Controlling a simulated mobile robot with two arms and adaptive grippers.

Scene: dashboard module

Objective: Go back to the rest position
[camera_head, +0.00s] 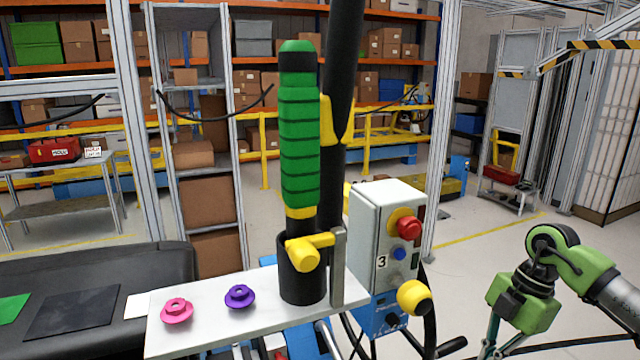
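My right arm (553,270) comes in from the right, with its green wrist bent downward. Only the upper part of my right gripper (492,345) shows at the bottom edge; its fingertips are cut off, so I cannot tell whether it is open or shut. It is apart from the control box and to its right. My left gripper and arm are not in view.
A white plate (200,335) carries a pink knob (176,311), a purple knob (239,297) and an upright green-grip lever (300,150). A control box (378,230) with a red button (409,228) and yellow knob (414,297) stands right of it. Open floor (500,250) lies beyond.

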